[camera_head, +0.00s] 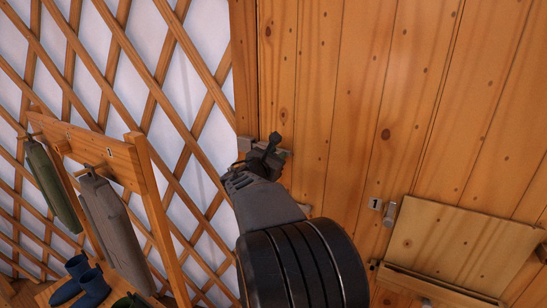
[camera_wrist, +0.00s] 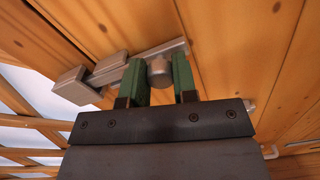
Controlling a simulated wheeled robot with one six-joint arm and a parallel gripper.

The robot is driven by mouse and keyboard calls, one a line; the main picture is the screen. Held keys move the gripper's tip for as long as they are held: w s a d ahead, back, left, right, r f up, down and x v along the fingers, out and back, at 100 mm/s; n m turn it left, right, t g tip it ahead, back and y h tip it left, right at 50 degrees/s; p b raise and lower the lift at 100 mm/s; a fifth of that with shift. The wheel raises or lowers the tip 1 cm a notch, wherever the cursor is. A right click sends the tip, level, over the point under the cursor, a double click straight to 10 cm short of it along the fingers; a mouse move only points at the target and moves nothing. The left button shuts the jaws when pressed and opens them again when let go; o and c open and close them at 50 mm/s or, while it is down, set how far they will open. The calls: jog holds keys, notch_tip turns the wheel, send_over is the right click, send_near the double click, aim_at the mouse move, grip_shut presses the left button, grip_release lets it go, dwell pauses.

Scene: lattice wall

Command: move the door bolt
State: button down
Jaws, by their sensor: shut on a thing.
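The grey metal door bolt (camera_wrist: 160,72) is on the plank door in the wrist view, its round knob standing between my green fingertips. My gripper (camera_wrist: 162,80) is shut on this knob. Grey blocky fittings (camera_wrist: 75,86) lie at the left end of the bolt, near the door's edge. How far the bar reaches into them is hard to tell. In the head view my gripper (camera_head: 268,150) is at the door's left edge and covers most of the bolt; only a grey fitting (camera_head: 245,144) shows beside it.
The wooden door (camera_head: 350,110) fills the right. A lattice wall (camera_head: 130,60) is at left, with a rack (camera_head: 110,155) holding hanging clothes and blue boots (camera_head: 78,280).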

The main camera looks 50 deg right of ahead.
jog(key=s, duration=0.2)
jog(key=s+d+b, duration=0.1)
jog(key=s, duration=0.1)
jog(key=shift+s, duration=0.15)
jog(key=c, duration=1.4)
grip_release()
jog(key=o, duration=0.5)
jog(key=shift+s, duration=0.1)
jog(key=shift+a, duration=0.25)
jog(key=b+v, duration=0.3)
jog(key=v, duration=1)
